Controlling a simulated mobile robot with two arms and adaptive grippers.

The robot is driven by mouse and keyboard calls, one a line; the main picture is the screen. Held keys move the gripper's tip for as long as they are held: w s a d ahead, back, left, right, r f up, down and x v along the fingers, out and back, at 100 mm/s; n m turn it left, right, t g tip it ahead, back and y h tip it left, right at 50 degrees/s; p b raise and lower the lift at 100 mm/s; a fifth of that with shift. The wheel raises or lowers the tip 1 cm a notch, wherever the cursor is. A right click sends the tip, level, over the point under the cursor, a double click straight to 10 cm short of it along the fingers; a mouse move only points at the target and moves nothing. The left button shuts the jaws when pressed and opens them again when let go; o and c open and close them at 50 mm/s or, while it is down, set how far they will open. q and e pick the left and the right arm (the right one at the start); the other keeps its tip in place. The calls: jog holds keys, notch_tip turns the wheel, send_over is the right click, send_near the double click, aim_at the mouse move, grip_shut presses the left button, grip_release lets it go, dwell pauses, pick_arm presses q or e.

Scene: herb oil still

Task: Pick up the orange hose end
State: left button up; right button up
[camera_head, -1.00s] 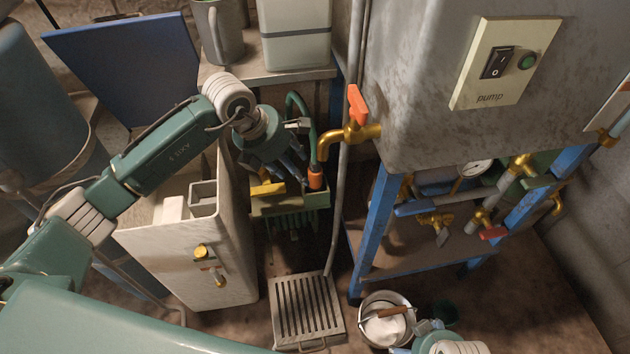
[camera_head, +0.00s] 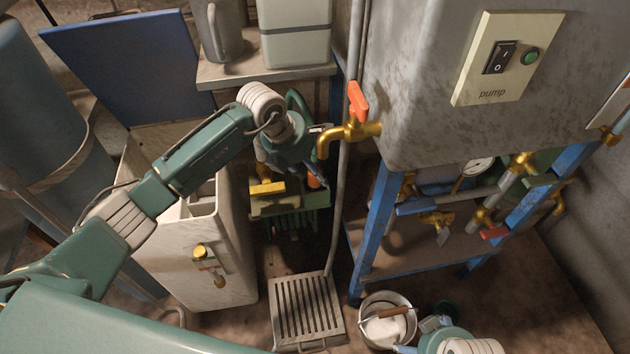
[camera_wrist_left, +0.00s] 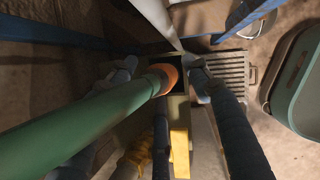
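The orange hose end (camera_head: 314,181) sits at the olive rack under the shelf, partly hidden by my left gripper (camera_head: 318,182) in the head view. In the left wrist view the orange hose end (camera_wrist_left: 166,77) shows as an orange ring on the thick green hose (camera_wrist_left: 85,125), over a dark opening of the rack. My left gripper (camera_wrist_left: 162,70) is open, with one dark finger right of the hose end and the other left of it, partly behind the hose. I see no contact. My right gripper (camera_head: 418,336) is low at the bottom edge, beside the pot; its finger state is unclear.
The olive rack (camera_head: 290,204) also holds a yellow item (camera_head: 267,187). A brass tap (camera_head: 340,137) with an orange lever juts out close to the right of my left gripper. A pale pipe (camera_head: 338,220) runs down behind it. A grate (camera_head: 305,308) and a metal pot (camera_head: 372,303) are on the floor.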

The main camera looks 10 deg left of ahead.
pick_arm(q)
grip_shut()
jog(key=shift+r, duration=0.2)
